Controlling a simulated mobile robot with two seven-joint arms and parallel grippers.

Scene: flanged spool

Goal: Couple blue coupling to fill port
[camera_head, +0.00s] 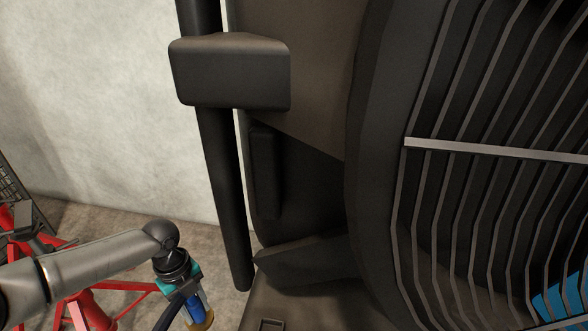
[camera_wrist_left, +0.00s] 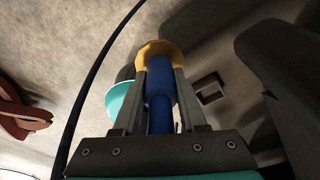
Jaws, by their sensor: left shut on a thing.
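The blue coupling (camera_wrist_left: 160,78) is a blue cylinder with a gold ring (camera_wrist_left: 155,48) at its far end. My left gripper (camera_wrist_left: 160,92) is shut on it, with one finger on each side, as the left wrist view shows. In the head view the left gripper (camera_head: 196,306) hangs low at bottom left with the blue coupling (camera_head: 197,307) pointing down and the gold ring at the picture's edge. A small square recess (camera_head: 268,325) lies to the right of it; I cannot tell whether this is the fill port. My right gripper is not in view.
A large dark machine with a slatted grille (camera_head: 480,200) fills the right. A black vertical post (camera_head: 222,190) carries a dark block (camera_head: 230,75). Red stands (camera_head: 90,310) are on the floor at left. A black hose (camera_wrist_left: 80,110) and a teal cup-shaped part (camera_wrist_left: 120,100) show near the gripper.

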